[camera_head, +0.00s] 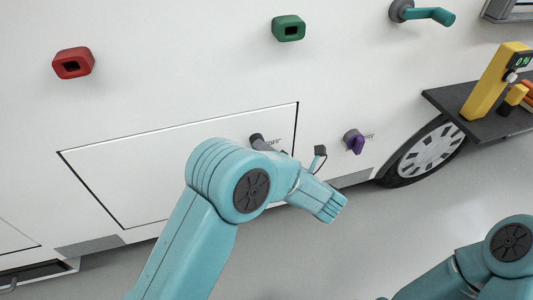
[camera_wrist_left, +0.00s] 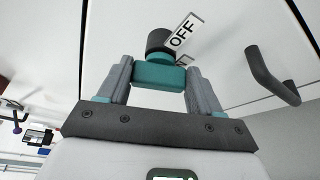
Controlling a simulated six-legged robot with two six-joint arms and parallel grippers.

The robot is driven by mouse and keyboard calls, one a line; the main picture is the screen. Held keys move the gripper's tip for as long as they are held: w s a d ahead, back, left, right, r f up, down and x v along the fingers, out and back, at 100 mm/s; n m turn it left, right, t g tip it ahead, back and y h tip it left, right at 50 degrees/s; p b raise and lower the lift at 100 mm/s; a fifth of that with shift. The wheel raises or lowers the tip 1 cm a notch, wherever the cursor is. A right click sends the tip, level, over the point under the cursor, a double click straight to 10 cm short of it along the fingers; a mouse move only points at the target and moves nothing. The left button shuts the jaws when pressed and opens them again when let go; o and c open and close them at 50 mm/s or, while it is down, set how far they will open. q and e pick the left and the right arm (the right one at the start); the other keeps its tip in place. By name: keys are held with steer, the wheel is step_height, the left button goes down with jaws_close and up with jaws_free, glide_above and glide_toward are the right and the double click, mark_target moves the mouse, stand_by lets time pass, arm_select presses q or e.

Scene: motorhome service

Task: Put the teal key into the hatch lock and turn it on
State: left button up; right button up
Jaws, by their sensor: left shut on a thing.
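The teal key (camera_wrist_left: 158,76) is between the two grey fingers of my left gripper (camera_wrist_left: 157,82) in the left wrist view, and the fingers are shut on it. The key's narrow end meets the dark round hatch lock (camera_wrist_left: 160,40). How deep it sits is hidden. A white OFF label (camera_wrist_left: 182,34) stands beside the lock, and a second label behind the key is mostly covered. My right gripper is out of view; only part of that arm shows at lower right.
A dark bar handle (camera_wrist_left: 268,78) stands out right of the lock. A dark shelf (camera_head: 450,104) holds a yellow device (camera_head: 492,84). Red and green sockets sit above.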

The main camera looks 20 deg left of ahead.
arm_select(q)
steer(key=shift+m+y, duration=0.3)
steer(key=o, duration=1.6)
